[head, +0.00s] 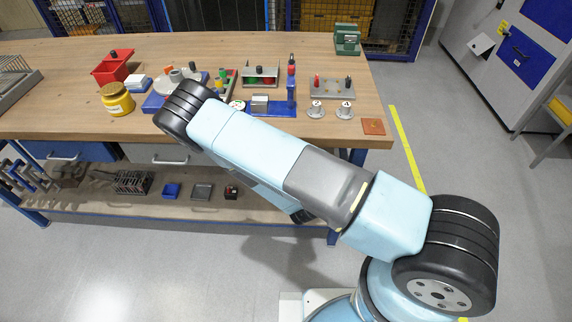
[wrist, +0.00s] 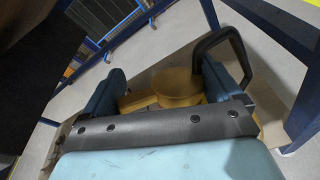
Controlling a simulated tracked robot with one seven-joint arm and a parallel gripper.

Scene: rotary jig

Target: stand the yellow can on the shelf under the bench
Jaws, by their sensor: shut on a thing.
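In the wrist view my gripper (wrist: 160,88) is shut on the yellow can (wrist: 178,88), one blue finger on each side. The can's round top faces the camera, and a black loop handle (wrist: 243,62) stands at its right. Its lower part is hidden by the gripper body. In the head view my arm hides the gripper and the held can. The shelf (head: 262,211) is a wooden board low under the bench (head: 350,80). A wooden strip, apparently the shelf, shows beside and beyond the can in the wrist view. I cannot tell whether the can touches it.
A wire rack (head: 133,182), a blue bin (head: 172,190), a grey tray (head: 202,191) and a small dark box (head: 232,192) stand on the shelf. Drawers (head: 70,151) hang above its left part. A blue bench leg (wrist: 304,112) is close at right. A yellow jar (head: 117,101) stands on the bench.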

